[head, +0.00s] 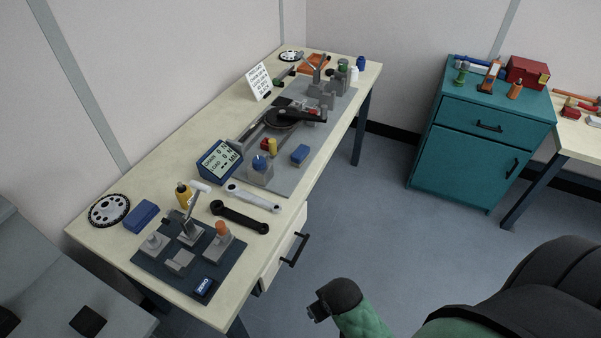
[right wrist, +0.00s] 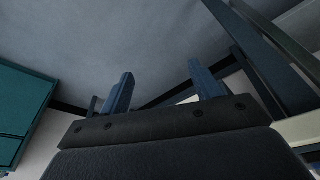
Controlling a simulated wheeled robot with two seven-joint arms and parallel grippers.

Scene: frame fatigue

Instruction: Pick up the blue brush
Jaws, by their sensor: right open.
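No brush shape is clear in the head view. A blue block (head: 140,215) lies at the near left of the workbench (head: 150,182), beside a black chainring, and a smaller blue block (head: 300,154) lies on the grey mat. I cannot tell whether either is the brush. My right gripper (right wrist: 163,90) shows in the right wrist view with its two fingers wide apart and nothing between them. It is away from the bench top, with floor and furniture legs beyond it. My left gripper is not in view.
A blue display (head: 219,160), wrenches (head: 240,216) and a dark fixture plate (head: 160,264) crowd the near bench. A teal cabinet (head: 470,145) with tools and a red box (head: 528,72) on top stands at right. The grey floor (head: 370,215) between is clear.

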